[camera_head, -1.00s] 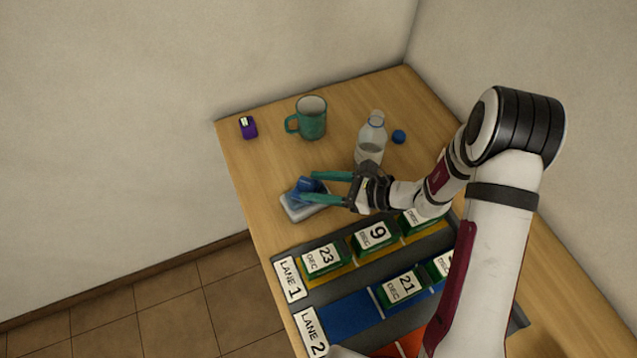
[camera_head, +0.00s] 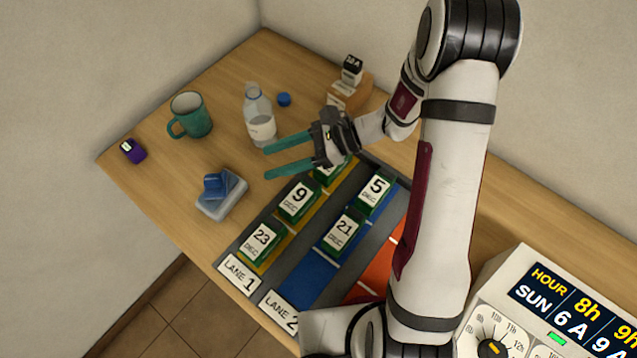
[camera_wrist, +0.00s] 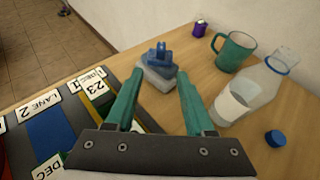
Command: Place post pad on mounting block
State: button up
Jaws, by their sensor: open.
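A blue piece (camera_head: 217,185), which looks like the post pad, rests on a pale grey block (camera_head: 223,207), which looks like the mounting block, at the left front of the table. The wrist view also shows the blue piece (camera_wrist: 158,54) on top of the grey block (camera_wrist: 156,80). The blue piece has a raised part; I cannot tell how exactly it is seated. My gripper (camera_head: 267,162) is open and empty, its teal fingers apart. It is to the right of the block, clear of both pieces.
A teal mug (camera_head: 190,115), a water bottle (camera_head: 259,115), a blue cap (camera_head: 284,99) and a purple item (camera_head: 133,151) stand behind. A wooden stand (camera_head: 350,92) is at the back; a timer panel (camera_head: 545,310) is at right.

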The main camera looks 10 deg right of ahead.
jog(key=s+d+r+n+g+h, duration=0.3)
jog(key=s+r+n+h, duration=0.5)
jog(key=s, duration=0.7)
jog(key=s+d+r+n+t+h, duration=0.2)
jog(key=s+d+n+h, duration=0.1)
jog(key=d, duration=0.4)
jog(key=shift+s+n+t+h, duration=0.35)
jog(key=shift+s+n, duration=0.25)
jog(key=shift+s, duration=0.65)
